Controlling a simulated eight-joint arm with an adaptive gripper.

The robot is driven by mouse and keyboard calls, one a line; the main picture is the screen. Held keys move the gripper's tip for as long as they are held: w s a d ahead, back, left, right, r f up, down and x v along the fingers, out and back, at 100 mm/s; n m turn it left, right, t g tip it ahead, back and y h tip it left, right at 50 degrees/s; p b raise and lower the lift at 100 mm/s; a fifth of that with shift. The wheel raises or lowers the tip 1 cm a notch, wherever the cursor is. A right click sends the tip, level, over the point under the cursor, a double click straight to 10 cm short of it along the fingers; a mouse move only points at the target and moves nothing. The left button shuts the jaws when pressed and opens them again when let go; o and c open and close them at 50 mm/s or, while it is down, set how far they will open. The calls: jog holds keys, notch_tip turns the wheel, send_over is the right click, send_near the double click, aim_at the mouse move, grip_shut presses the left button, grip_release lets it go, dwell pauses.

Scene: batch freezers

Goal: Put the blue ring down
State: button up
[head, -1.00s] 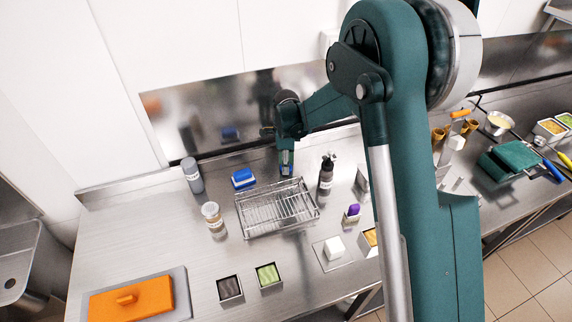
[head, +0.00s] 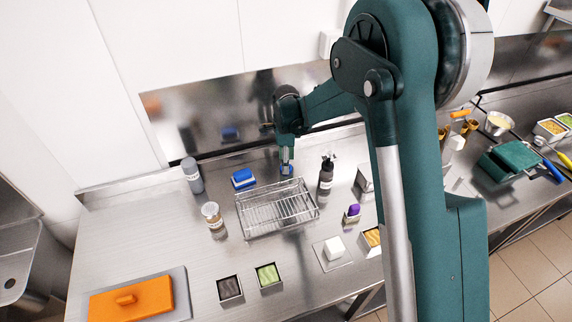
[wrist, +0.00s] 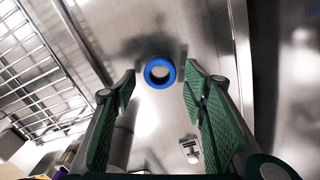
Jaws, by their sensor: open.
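The blue ring (wrist: 148,74) lies on the steel counter in the wrist view, with bare metal showing through its hole. My gripper (wrist: 160,82) is open, its two green finger pads apart on either side of the ring, with a gap to each.
A wire rack (head: 244,221) stands just in front of my gripper. A dark pump bottle (head: 326,177) is to its right and a blue block (head: 243,179) to its left. A grey bottle (head: 193,176) and a jar (head: 212,217) stand further left. The wall is close behind.

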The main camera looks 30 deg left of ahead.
notch_tip(320, 180, up, 10)
jog(key=shift+r, duration=0.15)
dwell(0.4)
dwell(0.5)
jog(key=shift+d+r, duration=0.1)
jog(key=s+d+r+n+t, duration=0.1)
jog(key=s+d+r+n, duration=0.1)
jog(key=d+r, duration=0.65)
jog(key=s+d+r+n+t+y, duration=0.15)
jog(key=d+r, duration=0.25)
jog(key=d, duration=1)
jog(key=s+d+r+n+t, duration=0.1)
jog(key=s+d+r+n, duration=0.2)
jog(key=d+r, duration=0.6)
jog(key=s+d+f+n+t, duration=0.2)
jog(key=s+d+n, duration=0.1)
jog(key=s+d, duration=0.7)
jog(key=s+d+f+n+t+h, duration=0.1)
jog(key=s+d+n, duration=0.3)
jog(key=s+d, duration=0.7)
jog(key=d+f, duration=0.1)
jog(key=d, duration=0.4)
jog(key=shift+s+f+t, duration=0.15)
jog(key=shift+s+t, duration=0.05)
jog(key=shift+t, duration=0.15)
